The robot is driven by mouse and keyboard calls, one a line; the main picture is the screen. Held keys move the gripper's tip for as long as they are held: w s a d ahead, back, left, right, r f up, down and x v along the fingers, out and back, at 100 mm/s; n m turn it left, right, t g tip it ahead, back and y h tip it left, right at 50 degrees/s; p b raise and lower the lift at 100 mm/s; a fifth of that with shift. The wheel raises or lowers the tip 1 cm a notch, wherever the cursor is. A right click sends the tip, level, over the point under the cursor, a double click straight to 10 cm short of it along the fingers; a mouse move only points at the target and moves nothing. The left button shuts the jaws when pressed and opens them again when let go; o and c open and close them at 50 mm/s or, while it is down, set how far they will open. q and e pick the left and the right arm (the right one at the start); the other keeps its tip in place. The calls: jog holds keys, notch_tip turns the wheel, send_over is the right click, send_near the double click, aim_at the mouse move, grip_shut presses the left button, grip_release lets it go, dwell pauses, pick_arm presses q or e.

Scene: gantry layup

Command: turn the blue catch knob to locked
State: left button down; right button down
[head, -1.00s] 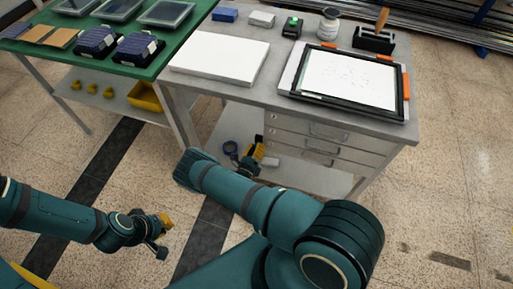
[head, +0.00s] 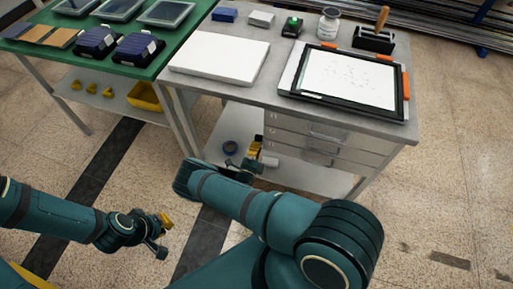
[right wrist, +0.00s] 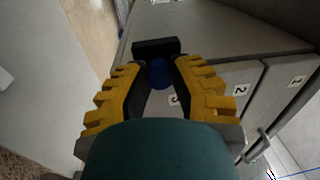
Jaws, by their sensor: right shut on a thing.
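The blue catch knob (right wrist: 158,73) shows in the right wrist view, beside a black block (right wrist: 155,47) at the side of the drawer unit. My right gripper (right wrist: 159,66) has its yellow and dark fingers on both sides of the knob and is shut on it. The fingers hide part of the knob, and I cannot read its turn position. In the head view my right gripper (head: 254,158) is low beside the drawers, partly behind my own arm; the knob cannot be made out there. My left gripper (head: 162,233) hangs over the floor at the left, apart from everything; its opening is unclear.
The grey workbench (head: 262,78) carries a white slab (head: 218,57) and a black-framed tray (head: 345,80). Numbered drawers (head: 315,138) sit below its top. A blue ring (head: 230,147) lies on the lower shelf. A green table (head: 55,50) stands at left. Floor in front is open.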

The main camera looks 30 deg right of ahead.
jog(key=shift+w+n, duration=0.1)
jog(key=shift+n, duration=0.5)
jog(key=c, duration=0.7)
grip_release()
jog(key=v, duration=1.2)
